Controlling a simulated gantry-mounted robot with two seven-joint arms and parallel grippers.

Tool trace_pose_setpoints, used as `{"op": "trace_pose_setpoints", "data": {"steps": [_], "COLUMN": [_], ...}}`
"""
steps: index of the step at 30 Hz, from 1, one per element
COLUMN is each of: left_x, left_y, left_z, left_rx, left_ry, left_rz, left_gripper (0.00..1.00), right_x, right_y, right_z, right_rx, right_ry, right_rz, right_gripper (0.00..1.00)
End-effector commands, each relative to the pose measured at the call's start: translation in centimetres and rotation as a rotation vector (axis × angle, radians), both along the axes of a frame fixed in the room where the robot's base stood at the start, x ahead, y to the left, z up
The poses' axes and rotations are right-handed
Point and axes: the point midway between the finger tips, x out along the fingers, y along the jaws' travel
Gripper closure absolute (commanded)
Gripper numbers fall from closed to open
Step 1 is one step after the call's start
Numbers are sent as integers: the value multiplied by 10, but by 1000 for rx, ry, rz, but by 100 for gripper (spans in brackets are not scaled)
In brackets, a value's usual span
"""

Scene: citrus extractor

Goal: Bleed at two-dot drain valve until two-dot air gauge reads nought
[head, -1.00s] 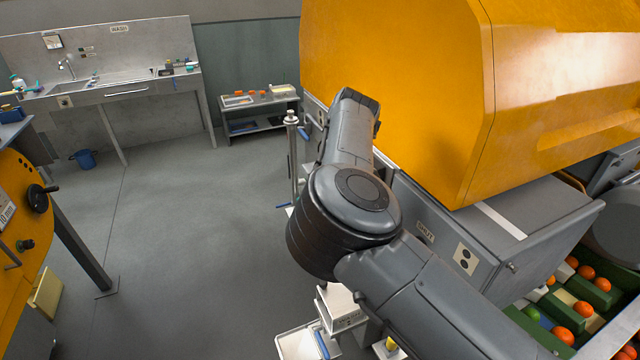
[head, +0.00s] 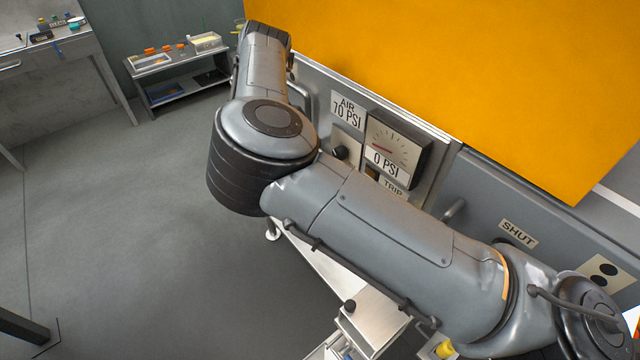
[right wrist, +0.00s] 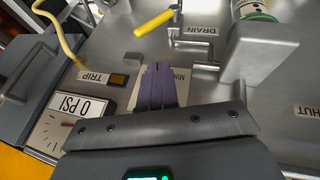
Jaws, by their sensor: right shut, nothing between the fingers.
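The air gauge (head: 398,148) shows past my right arm in the head view, with a red needle and a "0 PSI" readout. It also shows at the left of the right wrist view (right wrist: 58,132). A plate with two black dots (head: 605,272) is on the grey housing at the right. In the right wrist view, a yellow lever (right wrist: 154,23) lies beside the "DRAIN" label (right wrist: 197,32). My right gripper (right wrist: 158,68) is shut and empty, apart from the lever, over the panel between the "TRIP" label and a grey block. My left gripper is out of view.
An "AIR 70 PSI" label (head: 348,108) and a black knob (head: 340,152) sit left of the gauge. A grey block (right wrist: 262,52) stands out right of my fingers. A yellow hose (right wrist: 62,30) runs at the left. Open floor (head: 110,250) lies left.

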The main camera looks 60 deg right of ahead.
Motion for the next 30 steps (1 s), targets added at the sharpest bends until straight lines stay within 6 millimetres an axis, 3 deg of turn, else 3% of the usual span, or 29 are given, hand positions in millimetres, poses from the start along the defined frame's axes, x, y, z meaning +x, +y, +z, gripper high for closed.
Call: {"op": "trace_pose_setpoints", "data": {"steps": [8, 22, 30], "left_x": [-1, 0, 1], "left_y": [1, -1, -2], "left_z": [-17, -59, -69], "left_rx": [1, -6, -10], "left_ry": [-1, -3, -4], "left_rz": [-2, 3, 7], "left_gripper": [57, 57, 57], "right_x": [-7, -38, -61], "right_y": [-5, -29, -26], "right_z": [-25, -100, -114], "right_rx": [-1, -2, -1], "right_ry": [2, 0, -1], "right_rz": [-1, -3, -1], "right_gripper": [100, 100, 100]}}
